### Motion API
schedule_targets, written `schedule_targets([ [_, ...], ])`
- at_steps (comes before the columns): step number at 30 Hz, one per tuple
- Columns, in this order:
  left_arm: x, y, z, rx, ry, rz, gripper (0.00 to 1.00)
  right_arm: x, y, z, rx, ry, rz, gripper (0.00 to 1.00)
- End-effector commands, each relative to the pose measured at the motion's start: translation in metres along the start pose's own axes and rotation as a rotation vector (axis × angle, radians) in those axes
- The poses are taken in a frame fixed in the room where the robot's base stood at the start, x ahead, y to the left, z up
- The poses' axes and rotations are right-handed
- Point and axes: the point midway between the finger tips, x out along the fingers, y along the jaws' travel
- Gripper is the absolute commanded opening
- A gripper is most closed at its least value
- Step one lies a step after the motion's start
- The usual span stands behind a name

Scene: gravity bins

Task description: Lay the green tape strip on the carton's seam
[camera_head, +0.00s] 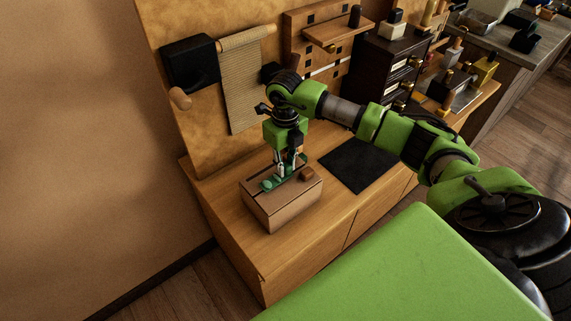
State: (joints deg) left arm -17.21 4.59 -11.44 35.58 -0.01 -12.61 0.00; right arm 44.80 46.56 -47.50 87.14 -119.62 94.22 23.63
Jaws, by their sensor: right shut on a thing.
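The brown carton (274,209) stands on the wooden cabinet top, close to its left end. The green tape strip (267,185) shows at the carton's top, under my right gripper. My right gripper (285,172) points down over the carton and is shut on the green tape strip. The strip lies along or just above the carton's top; I cannot tell whether it touches the seam. The fingers hide part of the strip and of the top. A small brown block (307,174) sits at the right of the carton's top. My left gripper is not in view.
A dark mat (358,164) lies on the cabinet top (336,205) to the right. Behind, a roll of ribbed paper (243,85) hangs on the back panel beside a black box (190,63). Dark drawers (383,67) stand farther right. The cabinet's front strip is clear.

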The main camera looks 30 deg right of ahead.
Motion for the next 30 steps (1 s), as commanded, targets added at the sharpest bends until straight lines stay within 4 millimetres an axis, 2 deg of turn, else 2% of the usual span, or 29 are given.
schedule_targets([
  [7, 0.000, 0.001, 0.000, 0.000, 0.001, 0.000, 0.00, -0.001, 0.000, 0.001, 0.000, -0.002, 0.000, 0.03],
  [8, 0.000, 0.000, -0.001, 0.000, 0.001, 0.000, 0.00, -0.001, 0.000, 0.001, 0.000, -0.002, 0.000, 0.20],
  [10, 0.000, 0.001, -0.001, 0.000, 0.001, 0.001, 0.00, -0.001, 0.000, 0.001, 0.000, -0.002, 0.000, 0.37],
  [25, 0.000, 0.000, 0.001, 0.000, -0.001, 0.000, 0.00, -0.001, 0.000, 0.000, 0.000, -0.001, 0.000, 0.37],
  [30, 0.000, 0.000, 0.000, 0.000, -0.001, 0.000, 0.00, -0.018, -0.001, 0.002, 0.000, -0.004, -0.001, 0.37],
])
